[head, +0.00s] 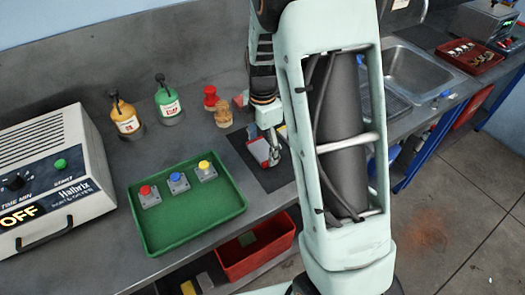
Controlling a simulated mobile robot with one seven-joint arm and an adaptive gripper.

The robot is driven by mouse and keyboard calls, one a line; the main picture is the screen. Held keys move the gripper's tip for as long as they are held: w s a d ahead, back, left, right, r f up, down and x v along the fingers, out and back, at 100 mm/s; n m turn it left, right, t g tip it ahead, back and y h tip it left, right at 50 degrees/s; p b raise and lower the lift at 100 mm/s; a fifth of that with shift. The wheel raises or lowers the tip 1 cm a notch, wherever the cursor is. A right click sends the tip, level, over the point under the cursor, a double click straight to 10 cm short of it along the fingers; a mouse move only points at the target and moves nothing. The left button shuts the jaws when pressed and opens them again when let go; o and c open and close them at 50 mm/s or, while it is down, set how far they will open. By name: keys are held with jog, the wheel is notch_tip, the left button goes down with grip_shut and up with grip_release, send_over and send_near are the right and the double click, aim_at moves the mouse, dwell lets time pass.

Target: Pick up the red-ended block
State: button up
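A small grey block with a red end (148,196) stands upright in the green tray (222,217), toward its left. Next to it in a row stand a blue-ended block (178,183) and a yellow-ended block (206,171). My gripper (273,151) points down over a dark mat to the right of the tray, apart from all of these blocks. A red and pale piece (258,150) shows at its fingers; I cannot tell whether it is held. My arm hides part of this area, and the finger opening is too small to judge.
A white machine (55,170) stands left of the tray. Yellow (125,114) and green (168,98) bottles, a red knobbed piece (210,97) and a tan one (223,117) stand behind. A red bin (255,252) is below the front edge; a sink (415,75) is right.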

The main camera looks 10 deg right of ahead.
aim_at(262, 149)
jog(key=c, duration=1.2)
jog(key=shift+r, duration=0.1)
jog(key=shift+r+p, duration=0.5)
jog(key=shift+r, duration=0.2)
notch_tip(262, 149, up, 2)
jog(key=shift+w+r+p, duration=0.1)
jog(key=shift+p, duration=0.7)
jog(key=s+r+p, duration=0.1)
jog(key=s+r, duration=0.2)
jog(key=s, duration=0.1)
jog(key=s+a+r+p, duration=0.1)
jog(key=s+r+p, duration=0.1)
jog(key=s, duration=0.3)
jog(key=s+r+p, duration=0.2)
jog(key=s+r, duration=0.2)
jog(key=s, duration=0.1)
jog(key=shift+a+r, duration=0.15)
jog(key=shift+a, duration=0.1)
